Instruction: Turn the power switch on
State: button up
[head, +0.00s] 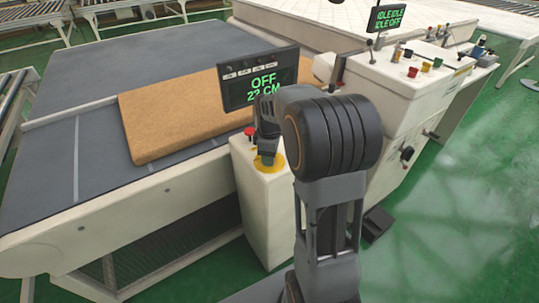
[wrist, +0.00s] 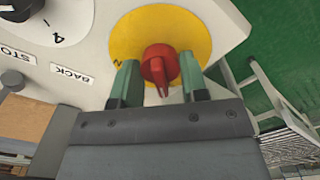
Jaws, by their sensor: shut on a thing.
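The power switch is a red rotary knob (wrist: 158,66) on a round yellow plate (wrist: 192,32). In the wrist view, my gripper (wrist: 160,82) has its two green fingers on either side of the knob, closed on it. The knob's pointed end faces down in the wrist view. In the head view, my gripper (head: 266,155) reaches down to the yellow plate (head: 279,163) on top of a white control post (head: 262,205), and the knob is hidden behind it. A display (head: 258,78) above the post reads "OFF" and "22 CM".
A red button (head: 249,132) sits beside the plate on the post. A brown mattress (head: 170,115) lies on the grey conveyor (head: 60,155) behind. A second white console (head: 410,85) with buttons stands at the right. The green floor at right is clear.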

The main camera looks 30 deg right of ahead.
jog(key=shift+c, duration=1.3)
jog(key=m, duration=0.3)
jog(key=shift+m, duration=0.4)
jog(key=m+p, duration=0.1)
jog(key=m, duration=0.3)
jog(key=shift+m, duration=0.3)
jog(key=m, duration=0.4)
jog(key=shift+m, duration=2.7)
